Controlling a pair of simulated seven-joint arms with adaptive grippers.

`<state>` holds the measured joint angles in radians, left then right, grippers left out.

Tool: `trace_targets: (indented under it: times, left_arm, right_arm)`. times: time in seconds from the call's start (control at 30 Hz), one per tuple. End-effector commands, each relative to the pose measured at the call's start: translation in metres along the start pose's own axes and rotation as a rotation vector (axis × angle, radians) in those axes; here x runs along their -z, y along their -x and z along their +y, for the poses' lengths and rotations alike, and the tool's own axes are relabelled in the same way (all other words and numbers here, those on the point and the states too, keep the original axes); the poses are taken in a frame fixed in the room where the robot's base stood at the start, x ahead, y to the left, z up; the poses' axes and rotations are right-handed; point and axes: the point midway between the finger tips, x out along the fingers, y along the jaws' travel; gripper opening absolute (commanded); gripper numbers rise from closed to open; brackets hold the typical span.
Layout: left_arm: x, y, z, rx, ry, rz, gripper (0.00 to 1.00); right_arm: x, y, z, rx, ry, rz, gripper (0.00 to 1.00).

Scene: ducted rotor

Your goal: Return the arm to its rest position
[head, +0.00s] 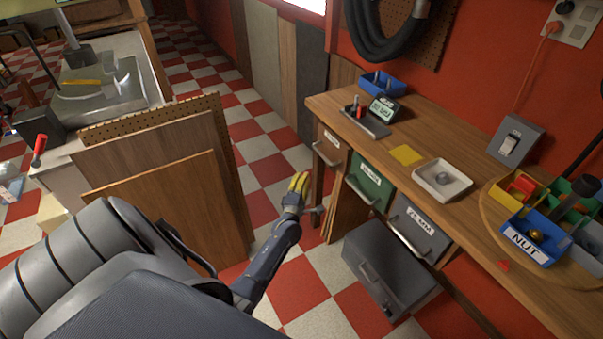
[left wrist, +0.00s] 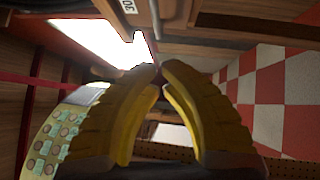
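My left gripper (head: 299,184) with yellow fingers hangs over the checkered floor, left of the workbench (head: 460,205) and near its end. In the left wrist view its yellow fingertips (left wrist: 160,70) come together almost touching, and I see nothing held between them. The arm reaches up from the bottom left of the head view. My right gripper is in neither view.
The bench's drawers (head: 370,182) face the gripper, and a grey drawer box (head: 390,270) juts out low. Wooden boards (head: 160,205) lean at the left. A blue NUT bin (head: 530,238) and a white tray (head: 442,180) stand on the bench.

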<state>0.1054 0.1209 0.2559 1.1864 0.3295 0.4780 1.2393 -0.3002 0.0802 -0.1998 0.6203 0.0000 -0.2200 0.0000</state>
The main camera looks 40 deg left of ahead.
Motion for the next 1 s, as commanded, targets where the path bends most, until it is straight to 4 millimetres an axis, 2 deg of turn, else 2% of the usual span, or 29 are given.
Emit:
trace_targets:
  times: [0.2, 0.4, 0.57, 0.67, 0.77, 0.8, 0.87, 1.0]
  left_arm:
    - [0.000, 0.019, 0.000, 0.000, 0.000, 0.000, 0.00]
    - [0.000, 0.025, 0.000, 0.000, -0.012, 0.000, 0.00]
    - [-0.004, 0.025, -0.009, 0.035, -0.170, -0.018, 0.00]
    - [-0.011, 0.035, -0.046, 0.132, -0.407, -0.076, 0.00]
    - [-0.025, 0.062, -0.103, 0.257, -0.680, -0.193, 0.00]
    - [-0.029, 0.076, -0.125, 0.299, -0.775, -0.244, 0.00]
    - [-0.033, 0.100, -0.156, 0.358, -0.901, -0.320, 0.00]
    - [-0.035, 0.163, -0.221, 0.475, -1.153, -0.509, 0.00]
  right_arm:
    - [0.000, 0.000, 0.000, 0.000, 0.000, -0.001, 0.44]
    - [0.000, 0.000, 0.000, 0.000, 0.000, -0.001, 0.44]
    - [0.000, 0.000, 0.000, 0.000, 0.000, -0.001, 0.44]
    - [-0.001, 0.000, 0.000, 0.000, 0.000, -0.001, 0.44]
    - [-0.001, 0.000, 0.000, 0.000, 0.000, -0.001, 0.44]
    - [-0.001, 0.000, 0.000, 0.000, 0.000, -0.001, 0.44]
    - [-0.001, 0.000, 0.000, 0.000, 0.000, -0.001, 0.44]
    - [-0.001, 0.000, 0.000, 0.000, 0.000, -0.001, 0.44]
